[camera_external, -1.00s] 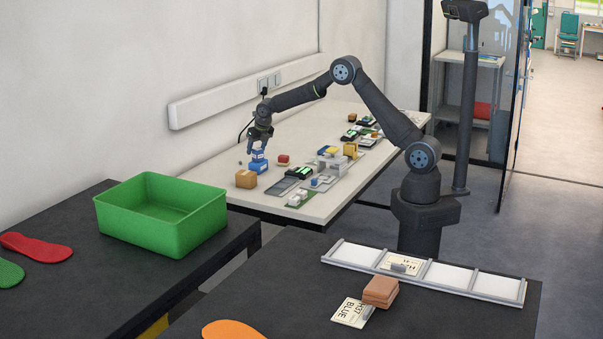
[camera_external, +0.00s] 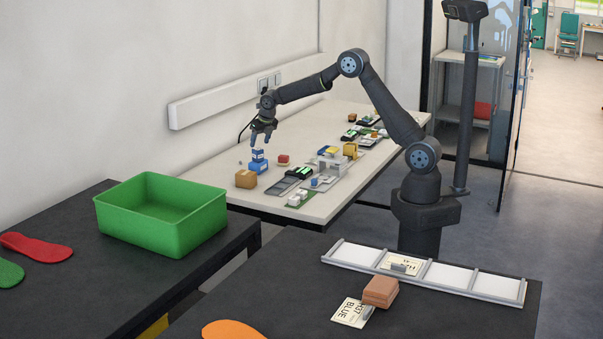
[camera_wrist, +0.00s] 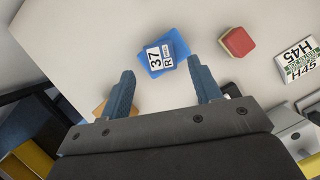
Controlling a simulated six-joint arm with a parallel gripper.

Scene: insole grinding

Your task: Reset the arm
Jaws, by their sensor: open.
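In the wrist view the blue block (camera_wrist: 165,52) bears a white label reading "37 R" and lies just beyond the fingertips.
A cardboard-coloured box (camera_external: 246,179) and a red block (camera_external: 283,160) flank the blue block. Several small parts crowd the table to the right. A green bin (camera_external: 161,215) and insoles (camera_external: 36,246) lie on the dark table at left. A slotted rack (camera_external: 424,272) stands in front of my base.

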